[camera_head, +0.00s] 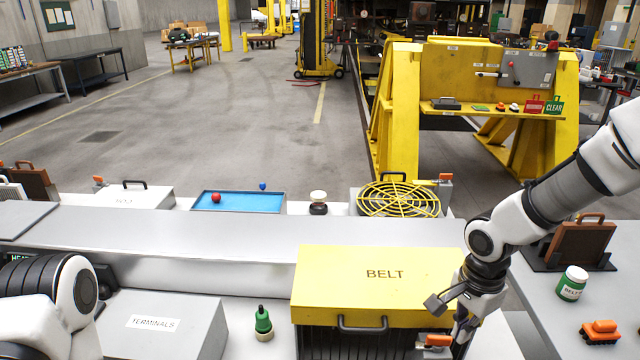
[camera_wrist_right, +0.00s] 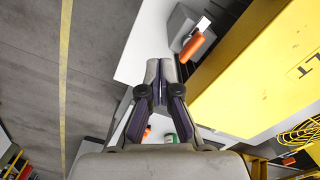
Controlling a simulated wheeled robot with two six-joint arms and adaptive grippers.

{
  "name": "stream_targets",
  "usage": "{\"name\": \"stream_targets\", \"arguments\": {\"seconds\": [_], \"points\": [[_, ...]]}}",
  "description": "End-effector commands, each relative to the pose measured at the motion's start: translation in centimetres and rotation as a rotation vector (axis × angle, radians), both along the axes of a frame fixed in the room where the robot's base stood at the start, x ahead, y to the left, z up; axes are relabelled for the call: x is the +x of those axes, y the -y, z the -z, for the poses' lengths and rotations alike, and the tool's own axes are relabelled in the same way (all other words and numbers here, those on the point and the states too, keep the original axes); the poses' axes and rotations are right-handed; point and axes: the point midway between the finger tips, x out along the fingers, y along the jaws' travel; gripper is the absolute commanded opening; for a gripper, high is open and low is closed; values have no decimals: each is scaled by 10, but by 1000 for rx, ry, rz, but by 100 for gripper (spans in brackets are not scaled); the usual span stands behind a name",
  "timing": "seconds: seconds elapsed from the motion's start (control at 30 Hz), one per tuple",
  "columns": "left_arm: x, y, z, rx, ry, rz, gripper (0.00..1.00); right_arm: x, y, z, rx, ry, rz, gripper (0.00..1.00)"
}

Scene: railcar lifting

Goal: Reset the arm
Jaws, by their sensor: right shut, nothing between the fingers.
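My right arm (camera_head: 545,200) comes in from the right in the head view. My right gripper (camera_head: 459,328) points down at the right front corner of the yellow BELT box (camera_head: 345,262). In the wrist view its two fingertips (camera_wrist_right: 167,66) are together with nothing between them. An orange-handled latch (camera_head: 434,340) is close beside the gripper in the head view; its orange handle (camera_wrist_right: 192,47) lies ahead of the fingertips in the wrist view, apart from them. My left arm (camera_head: 70,290) shows only in part at the lower left; its gripper is out of view.
A grey TERMINALS box (camera_head: 160,325) and a green bottle (camera_head: 263,322) stand left of the BELT box. On the right-hand bench are a green-and-white jar (camera_head: 572,284), an orange item (camera_head: 600,332) and a brown case (camera_head: 580,243). A blue tray (camera_head: 240,201) and yellow round grille (camera_head: 398,199) are behind.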

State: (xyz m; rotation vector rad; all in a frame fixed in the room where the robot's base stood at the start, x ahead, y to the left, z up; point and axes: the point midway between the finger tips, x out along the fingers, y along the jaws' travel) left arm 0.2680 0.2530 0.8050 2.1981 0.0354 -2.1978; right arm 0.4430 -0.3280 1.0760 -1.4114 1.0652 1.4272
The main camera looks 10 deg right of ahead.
Motion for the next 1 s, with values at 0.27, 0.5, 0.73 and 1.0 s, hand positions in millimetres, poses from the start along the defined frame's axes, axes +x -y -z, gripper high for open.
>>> {"name": "stream_targets", "arguments": {"seconds": [0.27,0.5,0.73,1.0], "points": [[0,0,18,0,0,0,40,-98,-16,143,-45,-402,-36,0],[0,0,32,0,0,0,40,-222,-71,263,144,-519,-325,0],[0,0,32,0,0,0,40,-222,-83,301,148,-202,-824,0],[0,0,33,0,0,0,40,-175,-75,304,8,16,-1235,0]]}}
